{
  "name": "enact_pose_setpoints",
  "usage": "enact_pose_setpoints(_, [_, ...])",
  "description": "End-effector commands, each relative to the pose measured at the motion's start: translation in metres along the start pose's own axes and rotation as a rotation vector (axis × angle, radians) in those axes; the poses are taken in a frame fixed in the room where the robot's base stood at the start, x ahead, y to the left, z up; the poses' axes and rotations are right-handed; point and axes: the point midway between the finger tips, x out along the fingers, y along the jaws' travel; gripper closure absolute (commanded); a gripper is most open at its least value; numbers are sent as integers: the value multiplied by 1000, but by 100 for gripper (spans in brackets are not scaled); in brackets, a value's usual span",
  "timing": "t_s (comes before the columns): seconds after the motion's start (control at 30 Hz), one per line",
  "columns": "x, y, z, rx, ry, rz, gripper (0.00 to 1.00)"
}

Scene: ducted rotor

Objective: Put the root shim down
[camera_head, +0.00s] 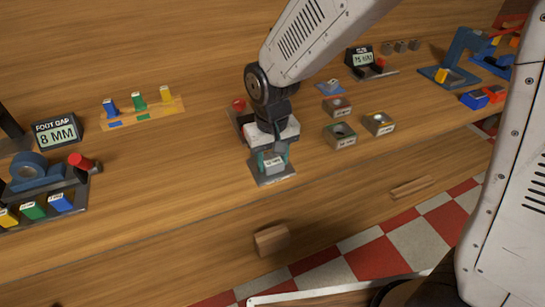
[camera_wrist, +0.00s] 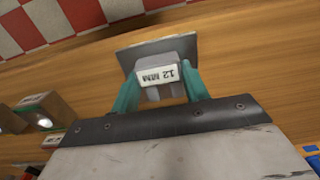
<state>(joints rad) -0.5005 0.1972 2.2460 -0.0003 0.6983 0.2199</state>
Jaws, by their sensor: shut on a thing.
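The root shim appears to be the small grey block (camera_head: 274,169) with a white label. The label reads "12 MM" upside down on the block in the wrist view (camera_wrist: 165,58). My gripper (camera_head: 273,161) points down, and its teal fingers (camera_wrist: 161,88) are shut on the block from both sides. A flat dark grey plate (camera_head: 284,181) lies right under the block near the table's front edge. It also shows behind the block in the wrist view (camera_wrist: 132,54). I cannot tell whether the block touches the plate.
Metal blocks with round recesses (camera_head: 340,139) stand right of my gripper. A red knob (camera_head: 239,104) is close behind it. At left are a "FOOT GAP 8 MM" display (camera_head: 56,134) and a wooden rack of coloured pieces (camera_head: 140,112). Bare wood lies between.

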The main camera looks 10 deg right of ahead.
Motion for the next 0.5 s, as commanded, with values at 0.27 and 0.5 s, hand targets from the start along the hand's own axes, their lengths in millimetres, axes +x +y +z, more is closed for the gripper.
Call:
enact_pose_setpoints(0.27, [3, 1, 0, 1, 0, 0, 33])
enact_pose_setpoints(0.5, [0, 1, 0, 1, 1, 0, 33])
